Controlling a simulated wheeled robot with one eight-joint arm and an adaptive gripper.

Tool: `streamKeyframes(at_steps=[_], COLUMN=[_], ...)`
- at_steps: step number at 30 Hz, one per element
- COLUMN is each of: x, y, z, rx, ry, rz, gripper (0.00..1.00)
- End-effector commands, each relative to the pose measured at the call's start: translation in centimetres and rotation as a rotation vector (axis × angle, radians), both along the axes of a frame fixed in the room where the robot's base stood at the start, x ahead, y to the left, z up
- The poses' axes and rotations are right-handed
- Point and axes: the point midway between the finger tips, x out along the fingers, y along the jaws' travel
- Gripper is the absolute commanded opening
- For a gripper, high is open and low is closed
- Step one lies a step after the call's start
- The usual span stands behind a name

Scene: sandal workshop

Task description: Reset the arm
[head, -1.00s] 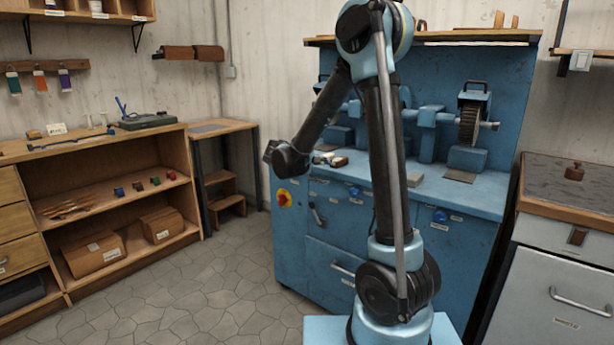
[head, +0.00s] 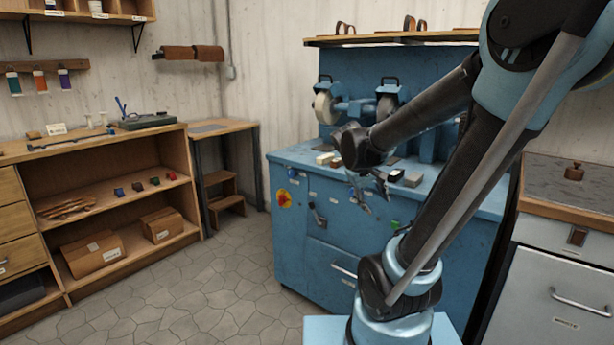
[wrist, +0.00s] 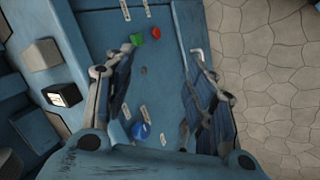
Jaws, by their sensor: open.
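My arm rises from its light blue base and bends across the right side of the head view. My gripper (head: 369,192) hangs in front of the blue workbench (head: 310,225), near its front top edge. In the wrist view my gripper (wrist: 160,95) shows two fingers spread wide apart with nothing between them. The bench front with a green button (wrist: 137,39), a red button (wrist: 155,33) and a blue knob (wrist: 141,131) lies beyond the open fingers.
Small blocks (head: 412,179) lie on the bench top close to my gripper. Grinding wheels (head: 326,107) stand at the bench's back. A wooden shelf unit (head: 90,160) is at left and a grey cabinet (head: 560,290) at right. The stone floor (head: 200,290) at left is clear.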

Motion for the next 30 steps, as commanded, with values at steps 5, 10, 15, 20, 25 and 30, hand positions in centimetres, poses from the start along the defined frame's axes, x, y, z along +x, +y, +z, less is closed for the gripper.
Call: streamKeyframes(at_steps=[5,10,15,20,25,30], x=[-4.5,-8.4,-11.9,-14.6,-16.3,-16.9], y=[-0.7,-0.6,0.0,0.9,1.8,2.2], z=[-1.4,-2.9,-4.5,-6.1,-7.3,-7.7], rx=[0.108,0.212,0.317,0.410,0.477,0.503], ry=[0.012,0.019,0.019,0.017,0.013,0.012], rz=[-0.066,-0.125,-0.187,-0.242,-0.279,-0.293], gripper=[0.51,0.51,0.51,0.51,0.51,0.51])
